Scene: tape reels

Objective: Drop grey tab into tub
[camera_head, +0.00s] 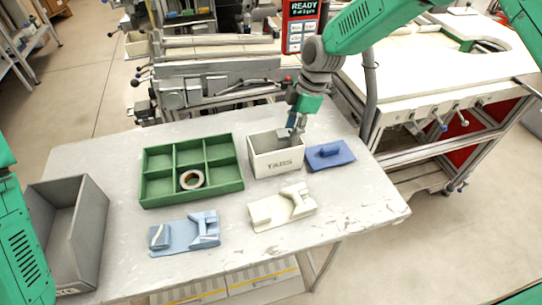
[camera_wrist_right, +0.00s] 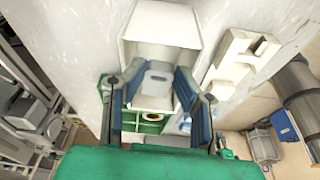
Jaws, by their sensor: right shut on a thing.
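The pale tub marked TABS (camera_head: 278,164) stands at the back of the table, right of the green tray. My right gripper (camera_head: 291,132) hangs over the tub's opening, pointing down. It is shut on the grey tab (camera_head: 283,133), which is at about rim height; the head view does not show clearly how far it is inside. In the right wrist view, the grey tab (camera_wrist_right: 157,82) sits between both blue fingers, with the tub (camera_wrist_right: 160,22) behind it. My left gripper is out of view.
A dark blue holder (camera_head: 330,155) is right of the tub. A cream holder (camera_head: 282,207) and a light blue holder (camera_head: 184,234) lie in front. A grey bin (camera_head: 82,235) stands at left.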

